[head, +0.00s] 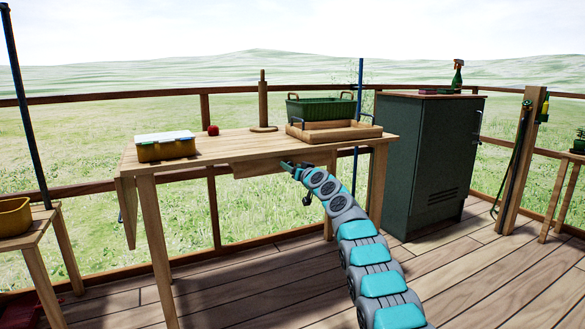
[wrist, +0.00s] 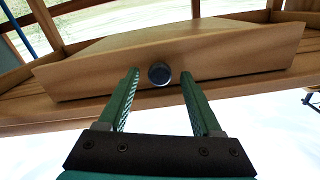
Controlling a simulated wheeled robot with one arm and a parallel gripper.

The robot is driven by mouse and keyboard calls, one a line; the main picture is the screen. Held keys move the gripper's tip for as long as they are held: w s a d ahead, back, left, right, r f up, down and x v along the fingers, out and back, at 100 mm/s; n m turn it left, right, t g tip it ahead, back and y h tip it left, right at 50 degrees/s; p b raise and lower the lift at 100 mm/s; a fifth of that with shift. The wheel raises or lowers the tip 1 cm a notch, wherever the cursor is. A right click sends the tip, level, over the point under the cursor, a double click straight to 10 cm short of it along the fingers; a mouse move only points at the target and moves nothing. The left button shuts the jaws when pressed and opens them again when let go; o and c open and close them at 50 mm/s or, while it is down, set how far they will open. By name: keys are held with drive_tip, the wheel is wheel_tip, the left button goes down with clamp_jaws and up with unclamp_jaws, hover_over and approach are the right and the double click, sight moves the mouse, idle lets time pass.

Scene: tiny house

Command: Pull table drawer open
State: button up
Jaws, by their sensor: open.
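The wooden table (head: 232,147) stands on the deck, and part of its drawer (head: 258,168) shows under the tabletop. In the wrist view the drawer's wooden front (wrist: 225,58) spans the picture and has a round dark metal knob (wrist: 159,74) in its middle. My gripper (head: 288,165) is at the table's front edge by the drawer. In the wrist view my gripper (wrist: 160,80) is open, with one green finger on each side of the knob in the picture. I see gaps between the fingers and the knob; I cannot tell the depth between them.
On the table are a yellow box (head: 165,150) with a pale lid, a red apple (head: 213,130), a wooden stand (head: 263,105), a wooden tray (head: 333,134) and a green basket (head: 320,108). A dark green cabinet (head: 425,160) stands to the right. The deck in front is clear.

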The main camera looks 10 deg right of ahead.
drive_tip(key=shift+c, duration=0.2)
clamp_jaws()
idle(1.1)
